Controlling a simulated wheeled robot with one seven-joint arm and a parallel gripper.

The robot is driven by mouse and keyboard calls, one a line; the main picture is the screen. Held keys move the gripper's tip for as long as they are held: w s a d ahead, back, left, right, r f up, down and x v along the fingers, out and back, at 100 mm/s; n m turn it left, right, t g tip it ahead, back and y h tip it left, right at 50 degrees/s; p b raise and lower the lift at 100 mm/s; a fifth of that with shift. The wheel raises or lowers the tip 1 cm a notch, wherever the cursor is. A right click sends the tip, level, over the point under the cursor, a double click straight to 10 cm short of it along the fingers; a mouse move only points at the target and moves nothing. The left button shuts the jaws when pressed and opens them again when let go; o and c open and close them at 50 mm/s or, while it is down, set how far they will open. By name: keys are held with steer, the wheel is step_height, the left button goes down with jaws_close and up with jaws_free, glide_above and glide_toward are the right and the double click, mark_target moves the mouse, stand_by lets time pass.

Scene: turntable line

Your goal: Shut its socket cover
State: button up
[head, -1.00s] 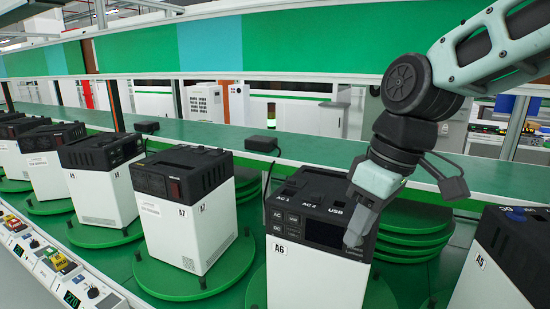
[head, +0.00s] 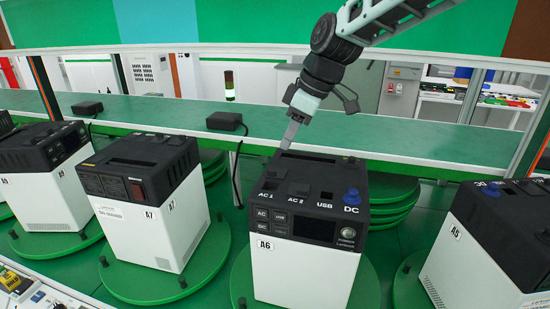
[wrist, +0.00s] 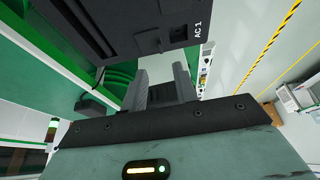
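The unit A6 (head: 302,265) is a white box with a black top, standing on a green round plate. Its top has sockets marked AC 1, AC 2, USB and DC. A blue round piece (head: 352,196) sits at the DC socket; whether it is a cover or a plug I cannot tell. My gripper (head: 289,142) points down at the far edge of A6's top, behind the sockets, seemingly above it. In the wrist view, my fingers (wrist: 160,85) are apart with nothing visible between them. The AC 1 socket (wrist: 179,31) shows in the wrist view, beyond the fingertips.
Unit A7 (head: 160,230) stands to the left and A5 (head: 465,255) to the right, each close by. A long green shelf (head: 400,137) runs behind the units and carries small black boxes (head: 226,121). Stacked green plates (head: 392,205) lie behind A6.

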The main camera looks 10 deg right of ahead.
mark_target(273, 171)
steer(key=p+x, duration=0.2)
steer(key=x, duration=0.6)
steer(key=shift+a+f+p, duration=0.2)
steer(key=shift+f+p, duration=0.1)
steer(key=shift+f, duration=0.1)
jaws_close()
